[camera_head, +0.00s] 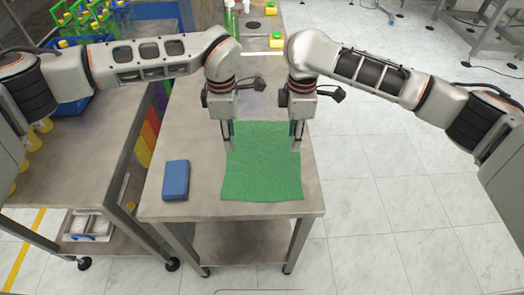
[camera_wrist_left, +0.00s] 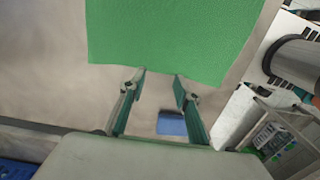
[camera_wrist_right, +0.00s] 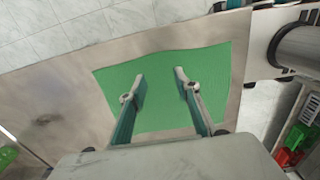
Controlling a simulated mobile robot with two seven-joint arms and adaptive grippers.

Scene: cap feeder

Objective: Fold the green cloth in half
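The green cloth (camera_head: 262,178) lies spread flat on the metal table, its near edge close to the table's front edge. My left gripper (camera_head: 230,147) is over the cloth's left edge; in the left wrist view its two fingers (camera_wrist_left: 158,75) are apart and empty, with the cloth (camera_wrist_left: 170,30) just beyond the tips. My right gripper (camera_head: 297,147) is at the cloth's right edge; in the right wrist view its fingers (camera_wrist_right: 162,75) are apart over the cloth (camera_wrist_right: 212,75). Whether the fingertips touch the cloth is unclear. The cloth's far part is partly hidden by the grippers.
A blue folded item (camera_head: 175,180) lies left of the cloth on the table (camera_head: 195,125). A yellow-and-green object (camera_head: 275,39) stands at the far end. A workbench (camera_head: 75,150) with bins stands to the left. Open tiled floor (camera_head: 400,190) lies to the right.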

